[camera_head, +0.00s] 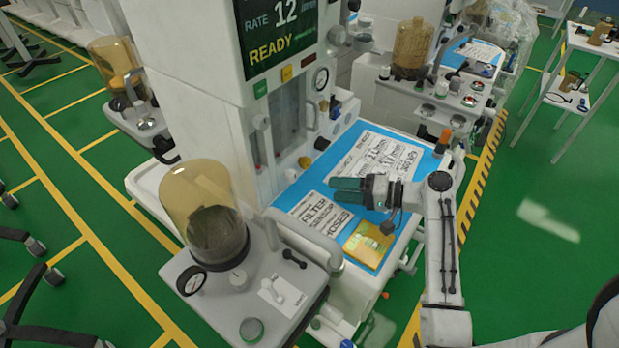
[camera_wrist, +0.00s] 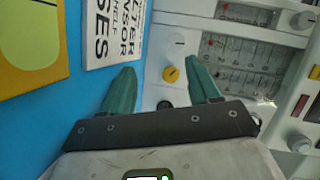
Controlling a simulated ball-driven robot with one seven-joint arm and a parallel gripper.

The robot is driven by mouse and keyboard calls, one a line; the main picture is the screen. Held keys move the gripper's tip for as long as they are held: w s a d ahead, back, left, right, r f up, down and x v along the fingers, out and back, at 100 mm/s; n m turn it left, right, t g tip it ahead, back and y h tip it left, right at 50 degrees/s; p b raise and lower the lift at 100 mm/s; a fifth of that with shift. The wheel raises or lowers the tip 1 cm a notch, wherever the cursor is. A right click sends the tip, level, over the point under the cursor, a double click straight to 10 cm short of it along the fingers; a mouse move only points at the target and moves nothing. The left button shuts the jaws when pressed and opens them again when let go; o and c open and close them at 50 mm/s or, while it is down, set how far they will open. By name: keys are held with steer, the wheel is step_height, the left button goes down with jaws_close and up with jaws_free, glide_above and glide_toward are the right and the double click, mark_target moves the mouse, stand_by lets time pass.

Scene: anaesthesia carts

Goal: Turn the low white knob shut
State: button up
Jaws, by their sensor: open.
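The low white knob (camera_head: 291,175) is on the lower front panel of the near cart, just above the blue worktop. In the wrist view the white knob (camera_wrist: 179,40) lies beyond my fingertips, with a dark mark on its face. My gripper (camera_head: 332,190) is open and empty over the worktop, its green fingers pointing left. The fingers are apart from the knob. In the wrist view a yellow knob (camera_wrist: 170,75) shows between the fingers, and a dark knob (camera_wrist: 165,104) is closer to the gripper body.
A higher white knob (camera_wrist: 301,20) is beside the flow tubes. The blue worktop (camera_head: 372,256) holds printed sheets and a yellow packet (camera_head: 368,243). An amber canister (camera_head: 207,205) and a pale curved bar (camera_head: 306,236) stand to the left. Another cart is behind.

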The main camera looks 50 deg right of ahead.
mark_target(295, 177)
steer(key=shift+w+a+n+g+h, duration=0.15)
steer(key=shift+a+n+g+h, duration=0.25)
steer(key=shift+n, duration=0.4)
steer(key=shift+a+r+n+h, duration=0.15)
steer(key=shift+a+n+h, duration=0.25)
steer(key=shift+n, duration=0.4)
steer(key=r+n+h, duration=0.1)
steer(key=n, duration=0.1)
steer(key=a+r+n+h, duration=0.1)
steer(key=r+n, duration=0.1)
steer(key=a+r+n+h, duration=0.1)
steer(key=n, duration=0.1)
steer(key=shift+a+r+n+g, duration=0.2)
steer(key=shift+r+n+g, duration=0.1)
steer(key=shift+g, duration=0.1)
steer(key=shift+a+r+n+h, duration=0.1)
steer(key=shift+r+n+h, duration=0.2)
steer(key=shift+h, duration=0.2)
steer(key=shift+w, duration=0.2)
steer(key=p+x, duration=0.1)
steer(key=x, duration=0.9)
steer(key=shift+w+f, duration=0.1)
steer(key=shift+w, duration=0.15)
